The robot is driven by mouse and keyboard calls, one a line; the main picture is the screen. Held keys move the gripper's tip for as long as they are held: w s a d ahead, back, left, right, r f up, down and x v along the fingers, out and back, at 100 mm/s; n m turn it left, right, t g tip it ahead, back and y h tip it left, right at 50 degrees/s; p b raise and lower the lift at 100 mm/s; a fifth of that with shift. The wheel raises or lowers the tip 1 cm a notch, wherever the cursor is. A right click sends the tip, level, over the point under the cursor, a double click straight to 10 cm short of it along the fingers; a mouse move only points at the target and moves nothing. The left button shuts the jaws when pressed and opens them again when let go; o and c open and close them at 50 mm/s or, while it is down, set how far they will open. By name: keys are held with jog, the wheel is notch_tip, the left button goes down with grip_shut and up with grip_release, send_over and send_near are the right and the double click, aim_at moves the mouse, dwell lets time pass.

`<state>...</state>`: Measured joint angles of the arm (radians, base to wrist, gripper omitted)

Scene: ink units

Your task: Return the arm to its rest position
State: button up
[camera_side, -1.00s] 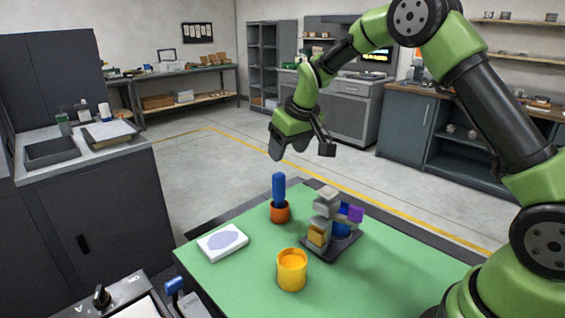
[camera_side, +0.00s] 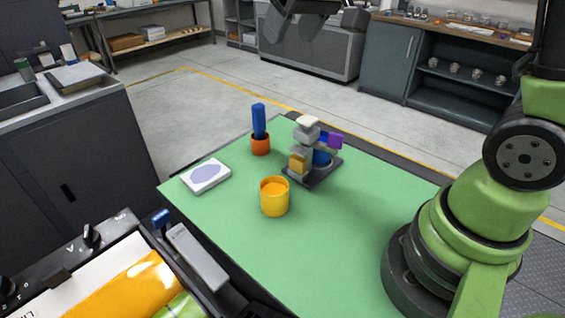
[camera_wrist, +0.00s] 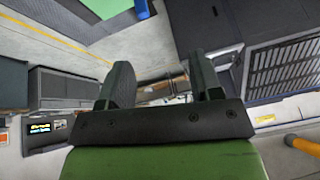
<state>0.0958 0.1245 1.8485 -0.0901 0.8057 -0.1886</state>
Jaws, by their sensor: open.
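My gripper (camera_wrist: 163,85) is open and empty in the wrist view, with its two dark fingers apart and floor and furniture beyond them. In the side view the gripper (camera_side: 300,28) is at the top edge, partly cut off, high and behind the far edge of the green table (camera_side: 335,255). It touches nothing there. Most of my arm's upper links are out of the side view; my green base stands at the table's right.
On the table are a yellow cup (camera_side: 274,198), a blue-handled item (camera_side: 258,121) in an orange holder (camera_side: 260,145), a white pad (camera_side: 206,176) and a stand of small blocks (camera_side: 312,160). A printer-like machine (camera_side: 140,270) is at lower left. The table's front is clear.

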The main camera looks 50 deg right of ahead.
jog(key=s+a+m, duration=0.1)
jog(key=s+a, duration=0.1)
jog(key=s, duration=0.7)
jog(key=s+a+r+t+y, duration=0.1)
jog(key=s+a, duration=0.1)
jog(key=s, duration=0.7)
jog(key=shift+s+a+m+t+y, duration=0.25)
jog(key=shift+a+m+t+y, duration=0.05)
jog(key=shift+m, duration=0.1)
jog(key=shift+r, duration=0.1)
